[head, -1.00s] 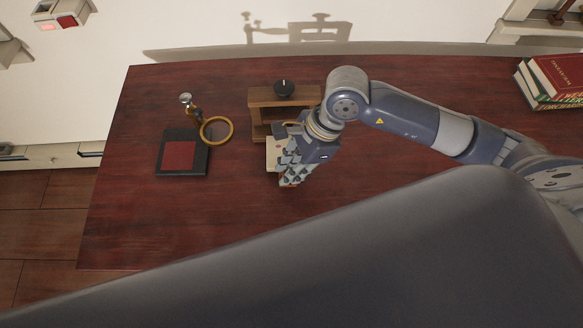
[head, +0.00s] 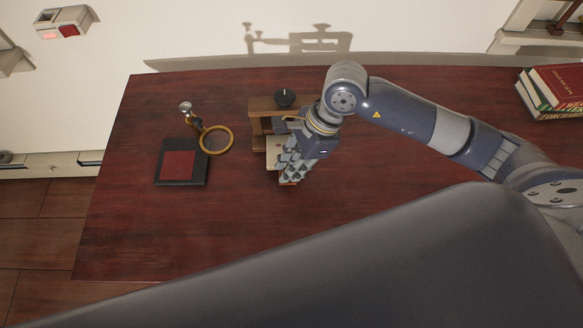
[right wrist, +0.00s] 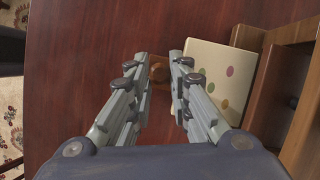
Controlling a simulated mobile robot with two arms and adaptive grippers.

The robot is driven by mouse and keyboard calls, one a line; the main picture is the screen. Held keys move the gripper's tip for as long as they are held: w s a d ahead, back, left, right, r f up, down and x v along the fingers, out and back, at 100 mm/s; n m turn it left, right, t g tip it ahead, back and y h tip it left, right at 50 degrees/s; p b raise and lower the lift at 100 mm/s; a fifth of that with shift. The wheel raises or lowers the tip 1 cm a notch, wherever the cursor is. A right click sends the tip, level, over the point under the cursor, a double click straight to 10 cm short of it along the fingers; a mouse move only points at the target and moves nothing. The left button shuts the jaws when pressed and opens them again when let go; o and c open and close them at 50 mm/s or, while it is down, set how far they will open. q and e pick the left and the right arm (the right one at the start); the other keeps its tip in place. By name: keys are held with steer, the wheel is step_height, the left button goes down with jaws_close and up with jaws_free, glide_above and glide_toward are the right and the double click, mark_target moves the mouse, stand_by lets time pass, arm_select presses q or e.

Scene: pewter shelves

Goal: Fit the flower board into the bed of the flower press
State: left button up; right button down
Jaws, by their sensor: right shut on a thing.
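The flower board (head: 273,148) is a cream panel with coloured dots, seen at the left of my right gripper (head: 288,180). In the right wrist view the board (right wrist: 222,72) lies right of the fingers, against the press. My right gripper (right wrist: 161,62) is shut on its small brown wooden knob (right wrist: 160,73), which shows between the fingertips. The flower press (head: 262,104) is a wooden frame with a black knob on top. It also shows in the right wrist view (right wrist: 283,85). My gripper and wrist hide part of its opening. I cannot tell how deep the board sits in the bed.
A dark pad with a red centre (head: 180,165) lies on the table (head: 230,225) left of the press. A magnifying glass with a brass ring (head: 231,142) stands between them. A stack of books (head: 553,92) is at the far right. The table front is clear.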

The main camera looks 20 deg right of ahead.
steer(key=shift+w+d+b, duration=0.35)
steer(key=shift+w+b, duration=0.15)
steer(key=shift+w, duration=0.65)
steer(key=shift+w+d+b, duration=0.3)
steer(key=shift+w+b, duration=0.15)
steer(key=shift+w, duration=0.65)
steer(key=shift+w+d+b, duration=0.35)
steer(key=shift+w+b, duration=0.15)
steer(key=shift+w, duration=0.65)
steer(key=shift+b, duration=0.4)
steer(key=c, duration=1.4)
jaws_free()
steer(key=shift+w+f, duration=0.1)
steer(key=shift+d, duration=0.1)
steer(key=v, duration=1.2)
